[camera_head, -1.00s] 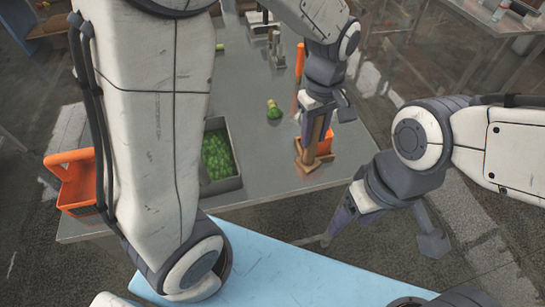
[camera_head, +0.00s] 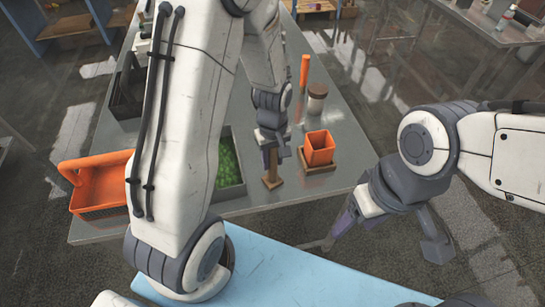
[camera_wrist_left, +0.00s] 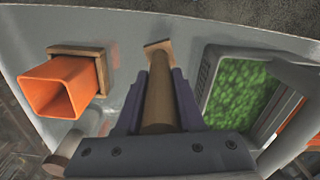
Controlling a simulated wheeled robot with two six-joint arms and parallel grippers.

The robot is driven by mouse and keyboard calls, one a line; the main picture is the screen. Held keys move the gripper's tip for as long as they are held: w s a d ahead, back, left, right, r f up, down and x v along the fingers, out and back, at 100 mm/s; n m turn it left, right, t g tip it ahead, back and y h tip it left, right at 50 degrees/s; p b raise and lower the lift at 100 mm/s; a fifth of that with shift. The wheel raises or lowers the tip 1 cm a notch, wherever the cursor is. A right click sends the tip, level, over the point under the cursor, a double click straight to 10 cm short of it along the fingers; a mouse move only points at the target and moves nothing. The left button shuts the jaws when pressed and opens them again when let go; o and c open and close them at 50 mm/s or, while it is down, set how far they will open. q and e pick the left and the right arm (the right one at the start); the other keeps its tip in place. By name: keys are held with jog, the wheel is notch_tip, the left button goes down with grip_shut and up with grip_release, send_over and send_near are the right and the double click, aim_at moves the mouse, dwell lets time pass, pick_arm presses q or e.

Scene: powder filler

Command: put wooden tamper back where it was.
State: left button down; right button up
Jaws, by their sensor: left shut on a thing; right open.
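The wooden tamper (camera_head: 272,181), a brown rod with a square foot, is upright in my left gripper (camera_head: 273,155). In the left wrist view the gripper's fingers (camera_wrist_left: 157,105) are shut around its shaft (camera_wrist_left: 157,92), with the square foot pointing away from the gripper. The foot is at or just above the grey table (camera_head: 300,192); I cannot tell if it touches. It is between the orange square cup on its wooden base and the tray of green pieces. My right gripper (camera_head: 388,232) is open and empty, off the table's right front edge.
The orange cup (camera_head: 319,149) stands right of the tamper on a wooden base (camera_head: 319,168). The grey tray (camera_head: 232,190) of green pieces is at left, partly behind my arm. An orange basket (camera_head: 98,185), a lidded jar (camera_head: 316,105) and an orange upright object (camera_head: 304,72) stand around.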

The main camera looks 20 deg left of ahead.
pick_arm(q)
jog(key=shift+f, duration=0.2)
jog(key=c, duration=0.5)
grip_release()
